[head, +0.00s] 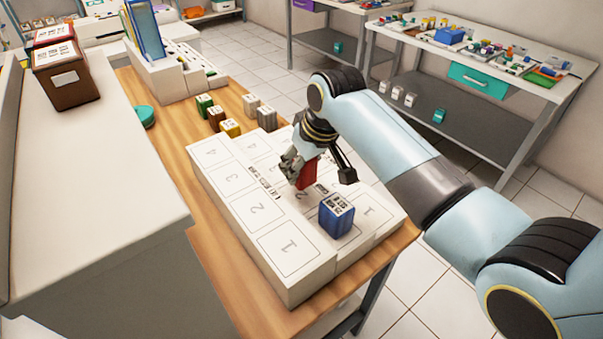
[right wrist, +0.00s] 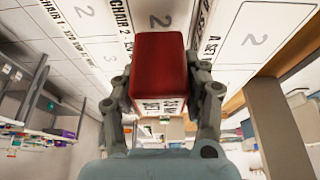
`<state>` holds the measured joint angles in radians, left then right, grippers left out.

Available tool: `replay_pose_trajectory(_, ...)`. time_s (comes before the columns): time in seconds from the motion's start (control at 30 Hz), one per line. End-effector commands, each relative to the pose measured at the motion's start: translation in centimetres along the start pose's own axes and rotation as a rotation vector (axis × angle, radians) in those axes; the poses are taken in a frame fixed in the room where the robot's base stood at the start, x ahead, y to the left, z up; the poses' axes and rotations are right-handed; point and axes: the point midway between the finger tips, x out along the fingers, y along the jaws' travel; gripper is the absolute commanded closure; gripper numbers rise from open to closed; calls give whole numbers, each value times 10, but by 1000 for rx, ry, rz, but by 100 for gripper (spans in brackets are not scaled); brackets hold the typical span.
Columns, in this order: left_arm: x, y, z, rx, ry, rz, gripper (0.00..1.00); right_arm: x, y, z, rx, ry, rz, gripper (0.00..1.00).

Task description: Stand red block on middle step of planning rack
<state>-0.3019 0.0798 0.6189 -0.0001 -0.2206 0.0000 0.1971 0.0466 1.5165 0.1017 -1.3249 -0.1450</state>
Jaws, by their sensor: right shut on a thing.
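The white planning rack (head: 292,268) lies on the wooden table, with stepped rows of numbered cells. My right gripper (head: 303,165) is over the rack's middle row, shut on the red block (head: 308,175). In the right wrist view, the red block (right wrist: 160,65) sits between the two fingers, with a printed label on its lower face. The block is beside a cell marked 2; I cannot tell whether its base touches the step. A blue block (head: 337,215) stands on the rack near the cells marked 1, just in front of the red block. My left gripper is not in view.
Green, brown, yellow and grey blocks stand on the wooden table (head: 178,140) behind the rack. A teal round item (head: 145,116) and a white organiser (head: 168,78) are farther back. A white cabinet (head: 90,190) borders the left. The rack's left row is clear.

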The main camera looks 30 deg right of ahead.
Motion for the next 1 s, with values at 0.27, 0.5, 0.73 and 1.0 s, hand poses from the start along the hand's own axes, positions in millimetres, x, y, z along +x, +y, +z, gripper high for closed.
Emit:
replay_pose_trajectory(0.27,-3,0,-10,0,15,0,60,31,-1,15,0,-1,0,89)
replay_pose_trajectory(0.5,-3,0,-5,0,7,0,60,38,-1,17,-1,3,1,89)
replay_pose_trajectory(0.73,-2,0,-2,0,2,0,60,40,-1,18,0,2,1,50)
replay_pose_trajectory(1.0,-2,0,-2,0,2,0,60,39,-1,18,0,2,1,45)
